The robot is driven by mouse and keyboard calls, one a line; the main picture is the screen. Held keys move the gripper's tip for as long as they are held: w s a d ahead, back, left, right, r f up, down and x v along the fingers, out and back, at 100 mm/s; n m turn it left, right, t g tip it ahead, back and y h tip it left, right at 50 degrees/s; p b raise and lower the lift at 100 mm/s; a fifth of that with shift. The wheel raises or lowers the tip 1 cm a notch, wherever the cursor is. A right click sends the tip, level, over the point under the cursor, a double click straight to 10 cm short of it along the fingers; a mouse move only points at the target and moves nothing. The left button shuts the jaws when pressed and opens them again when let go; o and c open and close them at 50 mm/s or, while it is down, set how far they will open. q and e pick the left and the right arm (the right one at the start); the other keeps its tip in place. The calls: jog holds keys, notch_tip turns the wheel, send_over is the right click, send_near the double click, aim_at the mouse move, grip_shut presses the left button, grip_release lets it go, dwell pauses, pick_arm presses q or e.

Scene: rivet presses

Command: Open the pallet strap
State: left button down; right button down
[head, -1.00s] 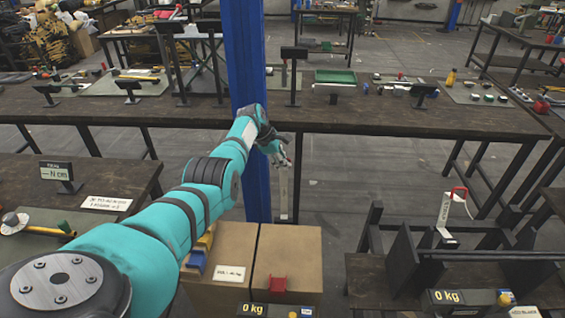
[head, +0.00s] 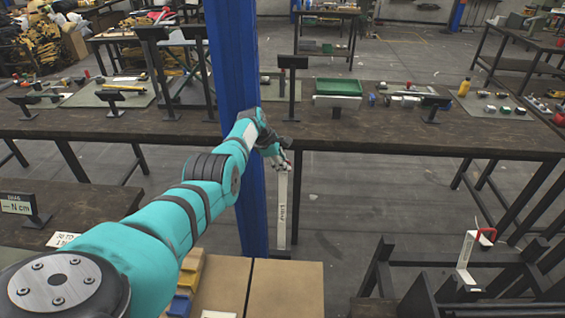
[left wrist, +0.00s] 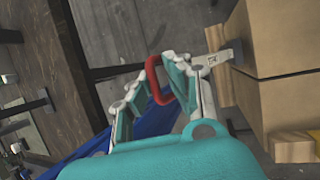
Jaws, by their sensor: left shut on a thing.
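The pallet strap lever (head: 283,210) is a white bar with lettering. It stands roughly upright beside the cardboard boxes in the head view. Its red loop handle (left wrist: 154,78) sits between the fingers of my left gripper (left wrist: 158,88) in the left wrist view. My left gripper (head: 280,161) also shows at the bar's top in the head view and is shut on the handle. The white lettered end of the bar (left wrist: 224,58) lies close to the boxes in the wrist view. My right gripper is out of view.
Cardboard boxes (head: 286,290) stand below my left arm. A blue pillar (head: 235,60) rises right behind the arm. A long dark workbench (head: 360,135) crosses behind. A similar white lever with a red handle (head: 466,258) stands on a dark frame at right.

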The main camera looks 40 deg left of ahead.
pick_arm(q)
jog(key=shift+a+r, duration=0.1)
jog(key=shift+r, duration=0.05)
jog(key=c, duration=1.7)
grip_release()
jog(key=shift+s+a+r, duration=0.1)
jog(key=shift+s+r, duration=0.05)
jog(key=shift+r, duration=0.3)
jog(key=v, duration=1.1)
jog(key=shift+s+f, duration=0.1)
